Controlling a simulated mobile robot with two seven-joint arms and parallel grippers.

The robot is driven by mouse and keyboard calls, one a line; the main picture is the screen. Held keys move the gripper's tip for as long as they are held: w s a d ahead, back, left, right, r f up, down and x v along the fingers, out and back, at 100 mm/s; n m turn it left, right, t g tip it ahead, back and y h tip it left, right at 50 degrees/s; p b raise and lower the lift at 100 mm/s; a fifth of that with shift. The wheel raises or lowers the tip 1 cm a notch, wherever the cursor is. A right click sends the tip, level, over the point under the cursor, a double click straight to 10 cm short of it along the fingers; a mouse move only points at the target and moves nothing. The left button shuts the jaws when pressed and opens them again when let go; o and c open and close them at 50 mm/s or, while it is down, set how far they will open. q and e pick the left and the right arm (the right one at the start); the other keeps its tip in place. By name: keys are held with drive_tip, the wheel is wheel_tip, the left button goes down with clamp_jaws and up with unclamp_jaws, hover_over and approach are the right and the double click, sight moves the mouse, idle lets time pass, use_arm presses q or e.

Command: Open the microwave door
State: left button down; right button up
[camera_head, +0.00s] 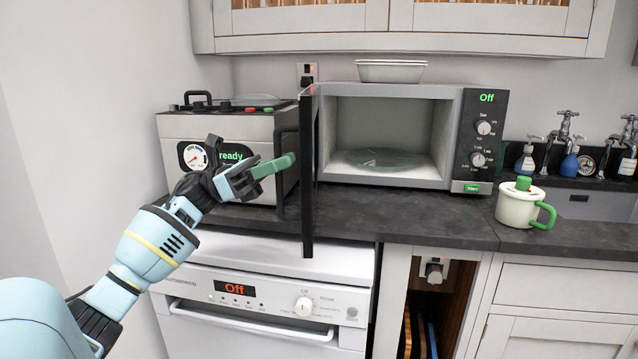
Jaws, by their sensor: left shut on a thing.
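The microwave (447,147) stands on the counter with its cavity exposed and a glass plate (378,159) inside. Its door (308,180) is swung wide open toward me and shows nearly edge-on at the left of the cavity. The dark door handle (279,190) is on the door's left side. My left gripper (250,174) is left of the handle, shut on a slim green object (275,165). The green object's far end overlaps the handle in the picture; I cannot tell whether they touch. My right gripper is not in view.
A steel appliance (225,128) reading "ready" stands behind my left gripper. A white mug (518,207) with a green handle is on the counter (420,215) at right, near the sink. A white dish (391,71) sits on the microwave. A dishwasher (270,290) is below.

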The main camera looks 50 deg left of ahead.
use_arm(q)
drive_tip(key=s+a+b, duration=0.2)
drive_tip(key=s+a, duration=0.1)
drive_tip(key=a, duration=0.1)
drive_tip(key=shift+s+a+g, duration=0.4)
drive_tip(key=c, duration=1.5)
unclamp_jaws()
drive_tip(key=shift+o, duration=0.2)
